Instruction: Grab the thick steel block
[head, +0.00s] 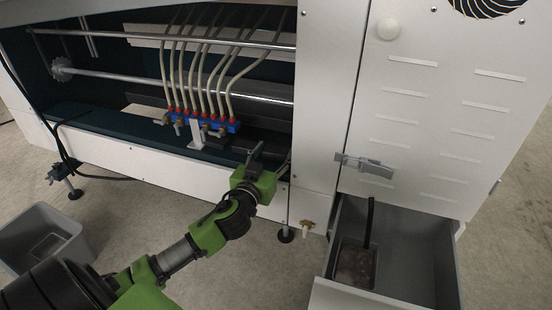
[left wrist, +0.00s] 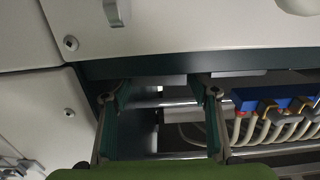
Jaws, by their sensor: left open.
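I cannot clearly make out the thick steel block in either view. A dark, flat-topped ledge (head: 258,139) lies inside the machine near the right end of its opening. My left gripper (head: 270,158) is open at the front edge of that opening, at its right end. In the left wrist view its two fingers (left wrist: 163,92) are spread with nothing held between them. Beyond them are the dark interior and a pale bar. My right gripper is not in view.
A blue manifold (head: 218,124) with red fittings and several hoses stands left of my gripper; it also shows in the left wrist view (left wrist: 275,98). An open grey drawer (head: 415,250) is at the lower right. A grey bin (head: 75,232) stands on the floor at left.

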